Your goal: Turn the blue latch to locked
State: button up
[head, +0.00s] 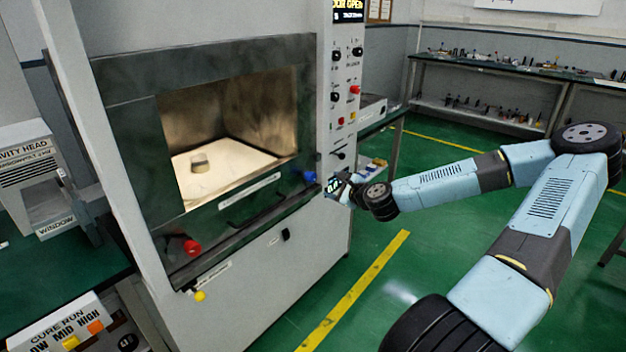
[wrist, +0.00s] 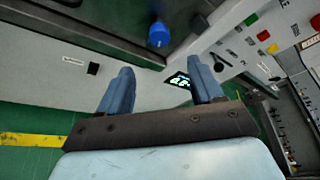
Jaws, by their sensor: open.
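The blue latch (head: 309,177) is a small round blue knob at the lower right corner of the microwave's front frame. It also shows in the wrist view (wrist: 158,34), at the top centre, beyond my fingertips. My gripper (head: 338,183) is just to the right of the latch in the head view, close to the cabinet front and apart from the latch. In the wrist view my gripper (wrist: 160,82) has its two blue fingers spread wide, with nothing between them. The way the latch is turned is too small to tell.
The microwave chamber (head: 230,130) is lit and holds a small block (head: 200,162). A red knob (head: 192,247) sits at the frame's lower left. A control panel (head: 347,90) with buttons rises above my gripper; its display reads partly "OPEN".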

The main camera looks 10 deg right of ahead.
aim_at(314, 178)
jog(key=x, duration=1.3)
jog(key=shift+w+f, duration=0.1)
jog(key=shift+w, duration=0.05)
jog(key=shift+c, duration=0.4)
